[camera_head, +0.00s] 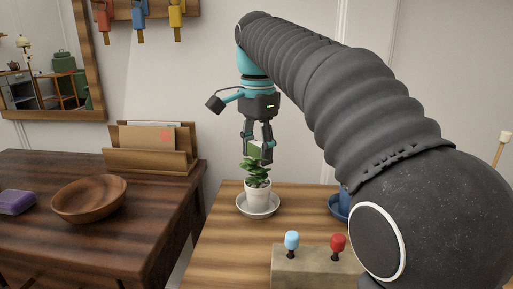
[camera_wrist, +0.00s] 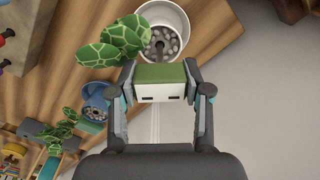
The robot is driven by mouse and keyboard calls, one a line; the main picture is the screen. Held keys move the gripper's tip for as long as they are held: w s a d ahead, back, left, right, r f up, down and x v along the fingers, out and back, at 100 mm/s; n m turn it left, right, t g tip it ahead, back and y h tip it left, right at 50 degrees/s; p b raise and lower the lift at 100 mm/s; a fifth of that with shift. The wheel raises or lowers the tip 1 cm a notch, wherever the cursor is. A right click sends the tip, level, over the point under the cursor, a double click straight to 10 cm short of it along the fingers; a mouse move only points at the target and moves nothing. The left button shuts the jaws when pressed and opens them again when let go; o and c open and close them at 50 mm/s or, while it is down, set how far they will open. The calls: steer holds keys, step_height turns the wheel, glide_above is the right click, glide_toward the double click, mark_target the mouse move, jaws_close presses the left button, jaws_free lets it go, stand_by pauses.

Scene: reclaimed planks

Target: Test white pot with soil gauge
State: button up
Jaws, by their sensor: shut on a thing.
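My gripper (camera_head: 258,148) is shut on the soil gauge (camera_head: 254,151), a small block with a green face. In the wrist view the gauge (camera_wrist: 160,83) is green and white with two dark slots, held between both fingers. The white pot (camera_head: 257,194) stands upright on a white saucer (camera_head: 244,206), below my gripper. It holds a green plant (camera_head: 256,172) and, in the wrist view, grey pebbles inside the pot's rim (camera_wrist: 181,18). The gauge is close above the plant; I cannot tell whether they touch.
A blue pot (camera_head: 345,201) stands to the right, partly behind my arm. In front is a block (camera_head: 300,266) with a light blue knob (camera_head: 292,240) and a red knob (camera_head: 338,242). A wooden bowl (camera_head: 89,200) and letter holder (camera_head: 150,158) are on the dark left table.

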mark_target(257, 162)
steer(key=shift+f+b, duration=0.9)
steer(key=shift+f, duration=0.7)
steer(key=o, duration=1.2)
steer(key=shift+o, duration=0.2)
steer(key=shift+r, duration=3.75)
